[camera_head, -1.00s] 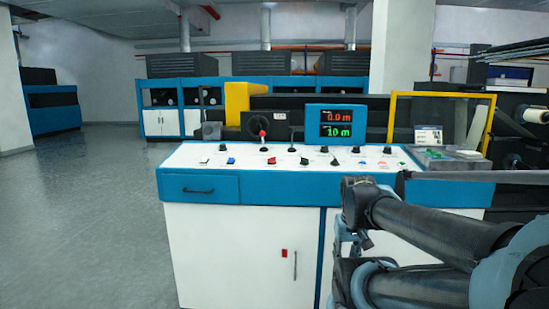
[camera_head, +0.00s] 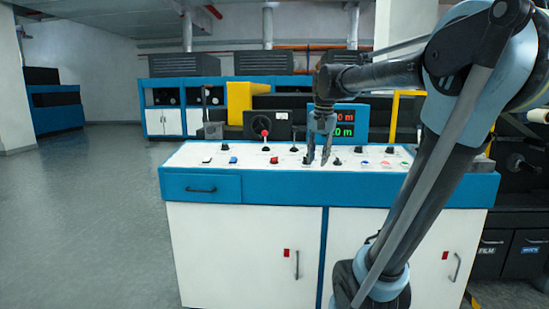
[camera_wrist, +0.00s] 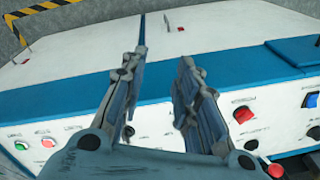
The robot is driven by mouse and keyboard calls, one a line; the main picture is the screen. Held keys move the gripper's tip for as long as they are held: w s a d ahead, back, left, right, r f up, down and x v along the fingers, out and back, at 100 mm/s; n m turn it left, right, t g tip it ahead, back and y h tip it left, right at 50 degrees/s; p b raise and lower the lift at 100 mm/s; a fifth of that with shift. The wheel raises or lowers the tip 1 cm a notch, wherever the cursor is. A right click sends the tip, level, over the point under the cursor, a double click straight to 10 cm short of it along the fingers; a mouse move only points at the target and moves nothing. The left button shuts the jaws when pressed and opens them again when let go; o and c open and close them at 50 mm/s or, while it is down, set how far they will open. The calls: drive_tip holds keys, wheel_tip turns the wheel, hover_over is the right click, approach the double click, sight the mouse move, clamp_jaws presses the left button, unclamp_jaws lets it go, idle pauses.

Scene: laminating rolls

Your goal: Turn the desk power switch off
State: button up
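The blue-and-white control desk (camera_head: 190,156) carries a row of small switches and knobs. A red switch (camera_head: 273,160) and a blue switch (camera_head: 233,159) sit on its left half. Both also show in the wrist view, red (camera_wrist: 243,114) and blue (camera_wrist: 310,100). The labels are too small to read, so I cannot tell which is the desk power switch or its state. My gripper (camera_head: 316,159) is open and empty, pointing down over the middle of the panel, right of the red switch. In the wrist view, my gripper (camera_wrist: 162,60) has its fingers apart and hides part of the panel.
A black lever with a red knob (camera_head: 265,134) stands at the panel's back. A display box (camera_head: 351,121) is partly behind my gripper. A black knob (camera_head: 337,161) and several coloured buttons lie to the right. The floor (camera_head: 85,220) on the left is clear.

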drive_tip(key=w+a+r+m, duration=0.2)
drive_tip(key=w+a+r, duration=0.55)
drive_tip(key=w, duration=0.25)
drive_tip(key=m, duration=0.3)
approach(274, 159)
drive_tip(key=shift+g, duration=0.3)
drive_tip(key=f, duration=0.2)
drive_tip(key=w+f, duration=0.1)
drive_tip(key=f, duration=0.2)
drive_tip(key=w+f, duration=0.1)
drive_tip(key=f, duration=0.2)
drive_tip(key=shift+w, duration=0.2)
drive_tip(key=shift+a+n, duration=0.1)
drive_tip(key=shift+n, duration=0.2)
clamp_jaws()
